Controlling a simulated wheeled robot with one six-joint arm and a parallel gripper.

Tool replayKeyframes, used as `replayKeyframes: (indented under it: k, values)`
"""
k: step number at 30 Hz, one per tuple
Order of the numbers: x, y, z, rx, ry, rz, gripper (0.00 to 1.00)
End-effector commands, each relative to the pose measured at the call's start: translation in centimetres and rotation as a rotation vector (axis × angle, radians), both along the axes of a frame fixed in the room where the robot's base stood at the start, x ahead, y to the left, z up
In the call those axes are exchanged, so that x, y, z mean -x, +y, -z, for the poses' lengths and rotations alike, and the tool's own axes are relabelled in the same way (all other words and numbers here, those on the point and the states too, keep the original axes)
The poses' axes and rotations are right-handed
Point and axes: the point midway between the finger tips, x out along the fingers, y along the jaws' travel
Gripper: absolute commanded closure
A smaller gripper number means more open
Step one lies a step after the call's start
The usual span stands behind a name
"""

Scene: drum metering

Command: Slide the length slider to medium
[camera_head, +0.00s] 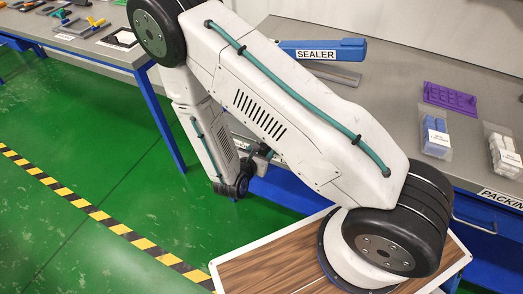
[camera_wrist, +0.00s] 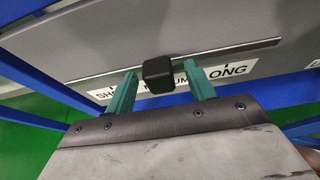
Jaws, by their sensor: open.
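The length slider's black knob (camera_wrist: 158,74) shows in the wrist view on a thin straight slot (camera_wrist: 235,49) across a grey panel. Labels below the slot read in part "SH", "UM" and "ONG" (camera_wrist: 232,70). The knob sits in front of the middle label, which the knob and the fingers partly hide. My gripper (camera_wrist: 160,69) is open, with one green finger on each side of the knob. Gaps show between the knob and both fingers. In the head view my arm hides the slider.
A grey workbench (camera_head: 395,95) carries a blue sealer (camera_head: 322,50), a purple tray (camera_head: 450,97) and bagged blocks (camera_head: 436,135). Another bench (camera_head: 110,50) with tools stands at the upper left. Green floor (camera_head: 60,220) with a striped line is clear.

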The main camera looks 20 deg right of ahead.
Motion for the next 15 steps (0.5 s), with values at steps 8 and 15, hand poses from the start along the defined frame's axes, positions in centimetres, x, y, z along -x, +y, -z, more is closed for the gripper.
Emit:
replayKeyframes:
  k: [8,15]
  values:
    - [2.6,3.3,-1.8,-0.001,-0.001,-0.006,0.45]
    - [4.1,4.9,-2.7,0.0,0.0,-0.002,0.45]
